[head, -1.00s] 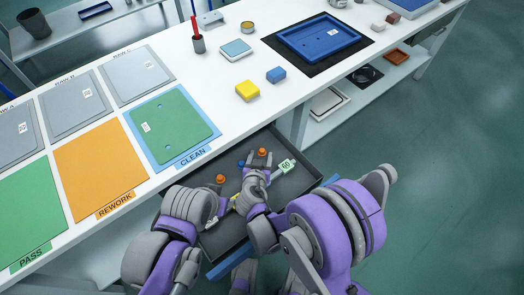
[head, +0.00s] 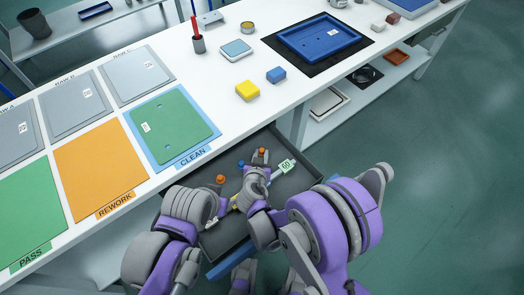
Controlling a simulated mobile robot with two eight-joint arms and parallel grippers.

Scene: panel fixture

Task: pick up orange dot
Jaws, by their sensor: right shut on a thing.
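An orange dot (head: 262,151), small and knob-like, is at the far end of the open grey drawer (head: 294,190). My right gripper (head: 261,157) reaches into the drawer and is shut on this dot, with its fingers on either side. A second orange dot (head: 220,179) lies further left in the drawer, apart from the gripper. My left arm is bent at the lower left; its gripper cannot be made out.
A blue piece (head: 241,164) and a pale green tag (head: 284,167) flank the right gripper in the drawer. The white table (head: 215,105) stands above it, with a yellow block (head: 247,91), blue block (head: 276,75) and green panel (head: 172,128).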

